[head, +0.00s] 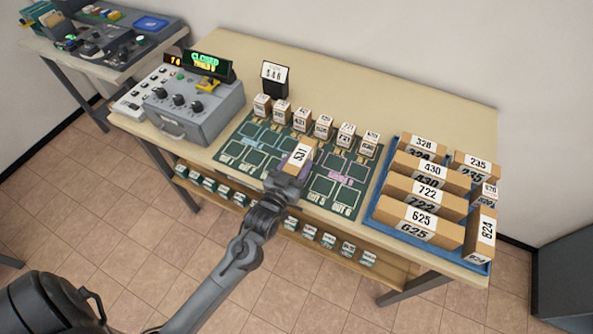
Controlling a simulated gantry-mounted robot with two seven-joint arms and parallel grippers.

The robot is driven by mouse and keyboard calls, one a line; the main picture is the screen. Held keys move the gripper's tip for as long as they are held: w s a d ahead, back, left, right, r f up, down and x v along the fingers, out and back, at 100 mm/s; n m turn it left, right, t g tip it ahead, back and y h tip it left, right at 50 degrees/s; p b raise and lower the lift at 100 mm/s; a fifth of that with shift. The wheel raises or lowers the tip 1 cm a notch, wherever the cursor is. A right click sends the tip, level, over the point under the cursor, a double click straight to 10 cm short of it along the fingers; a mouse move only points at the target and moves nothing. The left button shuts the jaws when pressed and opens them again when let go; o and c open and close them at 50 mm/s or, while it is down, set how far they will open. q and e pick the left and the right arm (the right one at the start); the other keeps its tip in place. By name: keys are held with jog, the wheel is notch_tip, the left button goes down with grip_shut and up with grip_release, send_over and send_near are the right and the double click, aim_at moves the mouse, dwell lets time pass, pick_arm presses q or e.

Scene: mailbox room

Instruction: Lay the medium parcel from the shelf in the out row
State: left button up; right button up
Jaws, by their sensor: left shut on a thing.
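My left gripper (289,180) comes in from the lower left and is shut on a brown parcel (299,156). The parcel has a white label with a number that is hard to read at this angle. It is held over the middle of the green mat (322,206), and I cannot tell whether it touches the mat. The mat has rows of outlined spaces, with OUT markings along the front edge; the arm hides part of it. The front spaces I can see look empty. My right gripper is not in view.
Several small numbered boxes (324,126) line the mat's back edge. A blue tray (376,216) of larger numbered parcels stands at right. A grey console (190,104) with a CLOSED sign (207,63) stands at left. A lower shelf (385,268) holds several small boxes.

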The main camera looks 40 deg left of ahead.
pick_arm(q)
jog(key=shift+f, duration=0.3)
jog(key=shift+r, duration=0.1)
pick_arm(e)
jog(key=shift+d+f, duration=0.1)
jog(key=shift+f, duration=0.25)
pick_arm(q)
jog(key=shift+f, duration=0.2)
jog(key=o, duration=1.2)
